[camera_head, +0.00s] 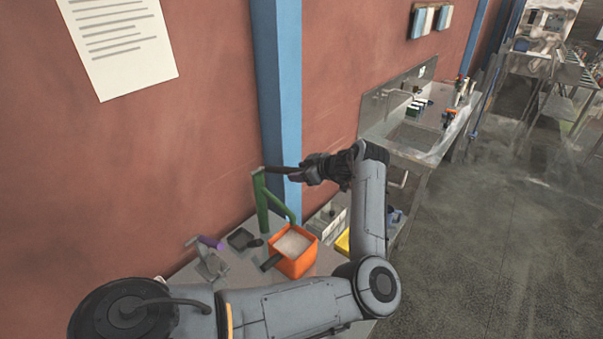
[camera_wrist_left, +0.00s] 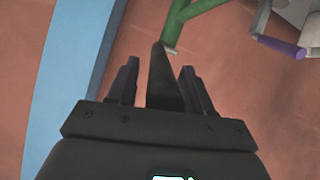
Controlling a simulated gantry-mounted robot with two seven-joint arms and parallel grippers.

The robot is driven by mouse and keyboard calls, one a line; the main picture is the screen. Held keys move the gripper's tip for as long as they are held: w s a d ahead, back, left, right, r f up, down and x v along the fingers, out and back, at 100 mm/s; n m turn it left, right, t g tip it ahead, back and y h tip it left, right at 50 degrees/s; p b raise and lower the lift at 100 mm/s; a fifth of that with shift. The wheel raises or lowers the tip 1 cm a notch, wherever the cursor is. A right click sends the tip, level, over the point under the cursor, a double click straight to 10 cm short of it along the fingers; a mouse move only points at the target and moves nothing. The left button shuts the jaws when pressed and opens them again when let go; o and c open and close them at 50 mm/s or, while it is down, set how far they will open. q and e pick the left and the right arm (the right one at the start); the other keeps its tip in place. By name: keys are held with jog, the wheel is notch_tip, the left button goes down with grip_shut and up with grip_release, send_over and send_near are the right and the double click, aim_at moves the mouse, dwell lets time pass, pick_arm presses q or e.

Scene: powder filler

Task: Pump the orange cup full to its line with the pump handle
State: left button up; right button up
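The orange cup (camera_head: 287,264) stands on the bench under the spout of the green pump (camera_head: 262,203). Pale powder (camera_head: 293,244) shows inside it, near the rim; I cannot make out its line. The dark pump handle (camera_head: 279,170) points right from the top of the pump's post, roughly level. My left gripper (camera_head: 305,170) is at the handle's right end. In the left wrist view, the handle (camera_wrist_left: 164,85) runs between the two fingers of my left gripper (camera_wrist_left: 161,75), with a small gap beside it. The pump also shows there (camera_wrist_left: 185,18). My right gripper is not in view.
A blue column (camera_head: 278,90) and red wall (camera_head: 200,140) stand close behind the pump.

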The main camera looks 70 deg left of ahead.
pick_arm(q)
jog(key=shift+f, duration=0.1)
jog(key=shift+d, duration=0.1)
jog(key=shift+w+d, duration=0.15)
jog(key=b+v, duration=0.2)
jog(key=v, duration=0.8)
jog(key=shift+w+d+r, duration=0.1)
jog(key=shift+r, duration=0.1)
